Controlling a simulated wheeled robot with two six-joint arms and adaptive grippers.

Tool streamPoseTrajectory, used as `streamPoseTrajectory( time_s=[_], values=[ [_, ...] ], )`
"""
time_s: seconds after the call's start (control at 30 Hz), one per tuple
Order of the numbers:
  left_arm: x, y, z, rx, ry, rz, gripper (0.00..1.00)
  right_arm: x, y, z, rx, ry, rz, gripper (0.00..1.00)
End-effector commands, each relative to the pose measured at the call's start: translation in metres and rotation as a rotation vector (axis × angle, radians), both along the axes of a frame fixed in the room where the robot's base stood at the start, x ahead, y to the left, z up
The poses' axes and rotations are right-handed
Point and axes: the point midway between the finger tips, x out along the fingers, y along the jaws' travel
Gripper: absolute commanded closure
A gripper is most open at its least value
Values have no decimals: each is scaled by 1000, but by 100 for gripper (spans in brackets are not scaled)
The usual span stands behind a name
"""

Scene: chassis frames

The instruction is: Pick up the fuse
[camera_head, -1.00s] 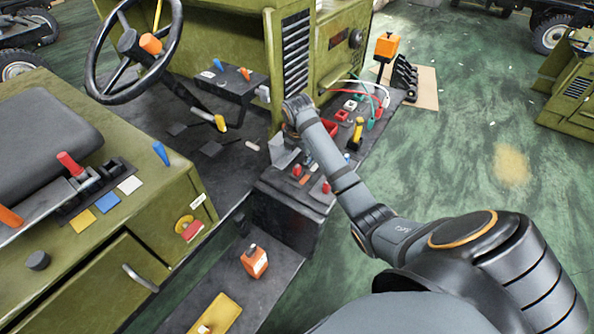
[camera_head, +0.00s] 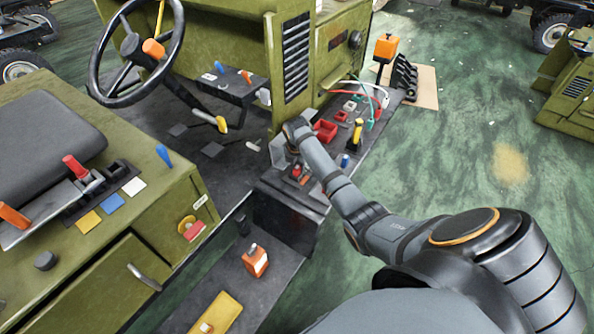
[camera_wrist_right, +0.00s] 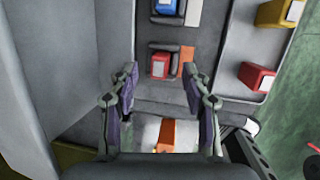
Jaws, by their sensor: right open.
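Several small fuse-like blocks show in the right wrist view: a red one (camera_wrist_right: 160,65) in a dark slot, a blue one (camera_wrist_right: 166,7) beyond it, and an orange one (camera_wrist_right: 167,133) low between the fingers. I cannot tell which one the task means. My right gripper (camera_wrist_right: 160,92) is open and empty, its fingers apart on either side of the line of blocks, with the red one just beyond the tips. In the head view the red block (camera_head: 296,170) sits on the dark box beside my right wrist, and the fingers are mostly hidden. My left gripper is not in view.
A grey upright panel (camera_wrist_right: 50,60) stands close left of the right gripper. To the right lie another red block (camera_wrist_right: 257,77) and a yellow one (camera_wrist_right: 280,13). A red bin (camera_head: 325,130), cables (camera_head: 376,100) and a yellow-handled tool (camera_head: 356,133) lie further along the ledge.

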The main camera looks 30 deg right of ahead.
Motion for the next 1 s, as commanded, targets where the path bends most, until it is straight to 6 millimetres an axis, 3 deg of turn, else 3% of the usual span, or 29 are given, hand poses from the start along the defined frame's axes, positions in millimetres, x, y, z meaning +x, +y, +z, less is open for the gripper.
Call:
streamPoseTrajectory(
  time_s=[0.1, 0.33, 0.67, 1.0],
  values=[
    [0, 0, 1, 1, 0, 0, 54, 3, -2, -10, 0, -1, 0, 52],
    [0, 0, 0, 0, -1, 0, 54, 3, -2, -11, -1, -3, 0, 54],
    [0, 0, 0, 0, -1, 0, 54, 3, -2, -11, -1, -2, 0, 98],
    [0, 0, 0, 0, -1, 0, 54, 3, -2, -11, -1, -3, 0, 100]
  ],
)
